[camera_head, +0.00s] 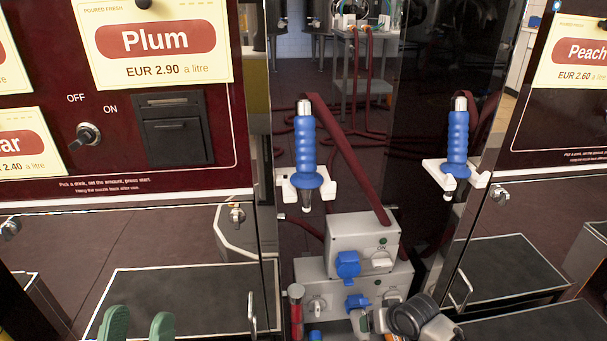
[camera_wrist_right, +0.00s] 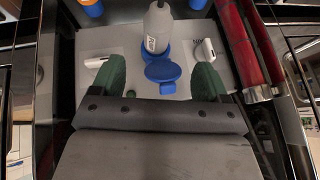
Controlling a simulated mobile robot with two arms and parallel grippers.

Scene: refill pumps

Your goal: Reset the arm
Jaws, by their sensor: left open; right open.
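My left gripper (camera_head: 138,318) shows at the bottom left of the head view, with its two green fingers apart and nothing between them. My right gripper (camera_wrist_right: 160,78) is open in the right wrist view, with its green fingers well apart. A blue socket flap (camera_wrist_right: 163,72) shows in the gap between them, and a grey plug (camera_wrist_right: 157,25) stands at the blue socket just beyond. I cannot tell how far the fingers are from the flap. Part of my right arm (camera_head: 408,317) shows at the bottom right of the head view; its fingers are not clear there.
A grey socket box (camera_head: 362,236) with a green light stands above a wider lower box (camera_head: 316,273). Two blue nozzles (camera_head: 306,146) (camera_head: 457,143) hang in white holders. Red hoses (camera_wrist_right: 240,45) run beside the right gripper. The Plum panel (camera_head: 120,110) is at left.

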